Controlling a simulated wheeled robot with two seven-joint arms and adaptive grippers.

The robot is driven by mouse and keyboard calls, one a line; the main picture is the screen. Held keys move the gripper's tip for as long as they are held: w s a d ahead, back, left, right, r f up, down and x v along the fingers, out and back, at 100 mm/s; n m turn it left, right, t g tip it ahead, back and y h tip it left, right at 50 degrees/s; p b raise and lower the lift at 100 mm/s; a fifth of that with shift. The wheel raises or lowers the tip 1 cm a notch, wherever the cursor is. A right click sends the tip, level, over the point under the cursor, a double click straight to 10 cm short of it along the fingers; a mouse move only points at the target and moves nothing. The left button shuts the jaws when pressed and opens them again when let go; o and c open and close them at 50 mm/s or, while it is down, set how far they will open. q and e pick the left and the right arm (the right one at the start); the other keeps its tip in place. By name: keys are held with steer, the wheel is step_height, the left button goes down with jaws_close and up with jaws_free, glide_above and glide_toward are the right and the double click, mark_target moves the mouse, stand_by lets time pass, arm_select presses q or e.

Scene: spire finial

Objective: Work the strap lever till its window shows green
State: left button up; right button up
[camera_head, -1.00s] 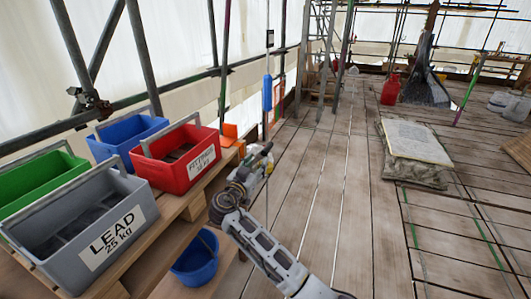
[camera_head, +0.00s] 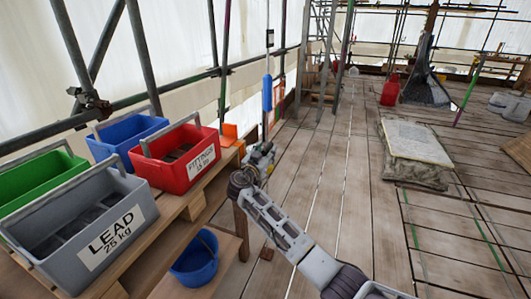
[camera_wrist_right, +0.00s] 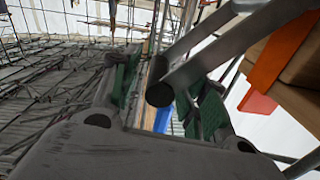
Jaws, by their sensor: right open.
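My right gripper (camera_head: 262,154) is beyond the red bin's far end in the head view. In the right wrist view the gripper (camera_wrist_right: 166,92) is open, with green pads on both fingers. A grey metal lever frame (camera_wrist_right: 205,62), likely the strap lever, reaches in from the upper right. Its dark round bar end (camera_wrist_right: 160,95) shows between the fingers; I cannot tell whether they touch it. A window on it is not visible, and my gripper hides this spot in the head view. My left gripper is not in view.
A red bin (camera_head: 148,161), a grey LEAD bin (camera_head: 60,254) and a blue bin (camera_head: 112,149) stand on a wooden bench at left. A blue bucket (camera_head: 194,262) is below. A blue upright piece (camera_head: 267,92) stands beyond the gripper. Planks at centre are clear.

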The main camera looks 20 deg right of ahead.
steer(key=shift+c, duration=0.4)
jaws_close()
steer(key=shift+a, duration=0.1)
